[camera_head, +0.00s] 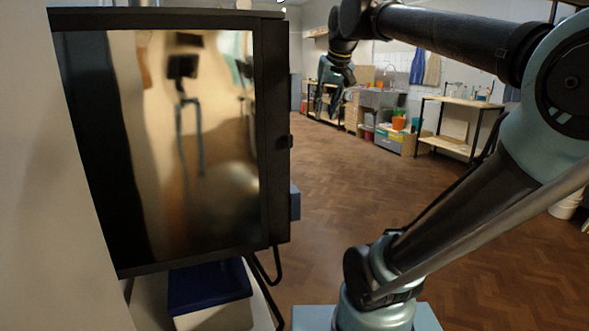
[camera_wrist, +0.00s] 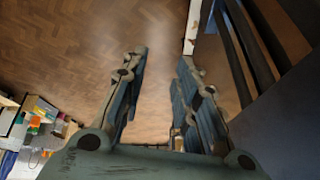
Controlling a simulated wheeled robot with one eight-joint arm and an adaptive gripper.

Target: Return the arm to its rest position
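My gripper (camera_head: 333,88) hangs at the end of my raised arm in the head view, pointing down over open floor to the right of the dark cabinet. In the wrist view its two fingers (camera_wrist: 160,68) stand apart with bare floor between them, so it is open and empty. My arm is bent, with its elbow at the right edge of the head view.
A black cabinet with a glossy door (camera_head: 185,140) fills the left. A blue-and-white box (camera_head: 208,289) sits below it. The wooden floor (camera_head: 340,200) is clear in the middle. A shelf table (camera_head: 455,104) and coloured drawers (camera_head: 395,140) stand at the back.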

